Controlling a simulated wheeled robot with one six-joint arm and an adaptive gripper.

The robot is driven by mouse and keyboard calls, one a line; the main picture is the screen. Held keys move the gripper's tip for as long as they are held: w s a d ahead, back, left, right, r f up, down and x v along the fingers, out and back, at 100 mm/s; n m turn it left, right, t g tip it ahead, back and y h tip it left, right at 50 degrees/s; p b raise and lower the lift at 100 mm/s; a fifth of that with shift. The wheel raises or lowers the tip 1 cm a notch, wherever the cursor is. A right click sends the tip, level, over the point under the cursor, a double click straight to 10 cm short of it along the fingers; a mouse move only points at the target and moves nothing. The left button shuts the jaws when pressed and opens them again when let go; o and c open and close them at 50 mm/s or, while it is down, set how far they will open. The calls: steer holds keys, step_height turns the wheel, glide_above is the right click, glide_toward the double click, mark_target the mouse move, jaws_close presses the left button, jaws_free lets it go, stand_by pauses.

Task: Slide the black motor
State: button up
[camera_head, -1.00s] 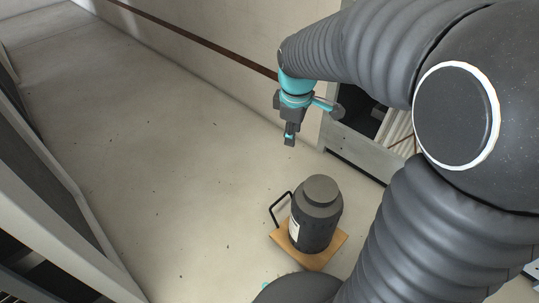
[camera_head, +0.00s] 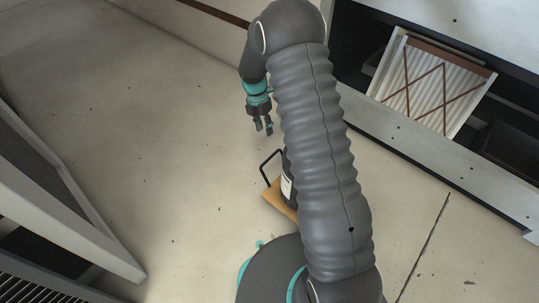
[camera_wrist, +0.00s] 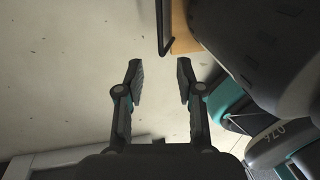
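The black motor (camera_head: 288,180) stands on a wooden board (camera_head: 277,201) on the floor in the head view. My arm hides most of it. Its bent black handle (camera_head: 268,163) sticks out on the left, and part of a white label shows. My gripper (camera_head: 264,129) hangs beyond the handle, pointing down, apart from it. In the wrist view my gripper (camera_wrist: 158,72) is open, with nothing between its fingers. The handle (camera_wrist: 164,30) and an edge of the board (camera_wrist: 183,32) lie just past the fingertips there.
A grey rack (camera_head: 440,165) with a ribbed panel (camera_head: 435,85) stands at the right. Another metal frame (camera_head: 70,215) stands at the lower left. The pale floor (camera_head: 160,120) between them is clear.

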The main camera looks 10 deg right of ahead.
steer(key=f, duration=0.4)
steer(key=s+d+f+b, duration=0.1)
steer(key=f, duration=0.4)
steer(key=s+f, duration=0.1)
steer(key=f, duration=0.3)
steer(key=shift+d+f+b, duration=0.25)
steer(key=shift+b, duration=0.15)
jaws_close()
